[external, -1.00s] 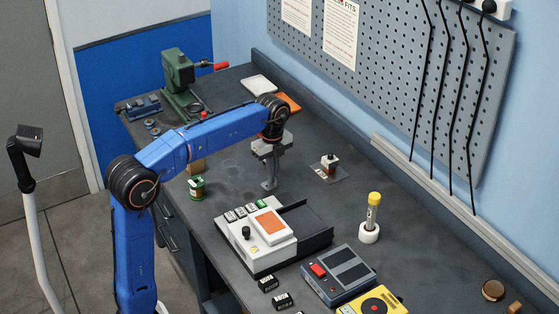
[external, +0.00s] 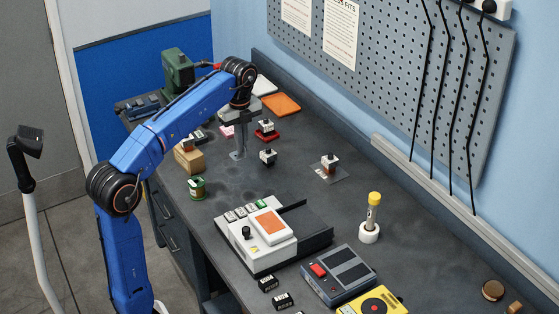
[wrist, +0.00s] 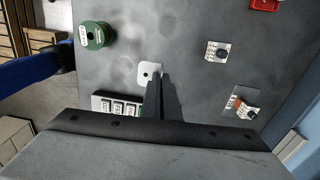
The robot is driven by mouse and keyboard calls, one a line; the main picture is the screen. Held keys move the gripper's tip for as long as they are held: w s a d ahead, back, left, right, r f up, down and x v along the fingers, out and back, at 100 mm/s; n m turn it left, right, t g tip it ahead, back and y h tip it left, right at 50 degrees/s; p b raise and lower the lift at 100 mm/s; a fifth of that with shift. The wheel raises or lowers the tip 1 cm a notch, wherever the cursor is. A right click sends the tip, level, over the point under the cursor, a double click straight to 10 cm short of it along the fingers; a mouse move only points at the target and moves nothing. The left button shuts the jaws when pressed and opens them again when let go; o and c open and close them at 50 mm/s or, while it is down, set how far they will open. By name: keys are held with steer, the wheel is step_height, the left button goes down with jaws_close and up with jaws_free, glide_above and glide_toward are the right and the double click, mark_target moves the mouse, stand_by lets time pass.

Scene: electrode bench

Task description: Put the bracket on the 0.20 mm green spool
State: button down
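The green spool (external: 196,187) stands upright near the front edge of the bench. The bracket (wrist: 149,71) is a pale plate with a hole, at my fingertips in the wrist view. My gripper (wrist: 161,88) is shut on it; the fingers hide part of it. In the external view my gripper (external: 238,146) points down, behind and to the right of the spool, with the bracket's small foot (external: 237,156) at its tip, apparently above the bench.
A wooden block (external: 189,160) stands just behind the spool. White-and-dark blocks (external: 268,157) and one on a red base (external: 267,136) stand to the right of my gripper. A white device (external: 240,246) lies in front. Bare bench lies between spool and gripper.

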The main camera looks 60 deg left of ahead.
step_height(320, 180, up, 3)
glide_above(202, 180)
steer(key=shift+m, duration=0.3)
steer(key=shift+a+f, duration=0.15)
steer(key=shift+f, duration=4.8)
steer(key=shift+f, duration=0.1)
steer(key=c, duration=2.2)
jaws_free()
steer(key=shift+o, duration=0.8)
step_height(202, 180, up, 12)
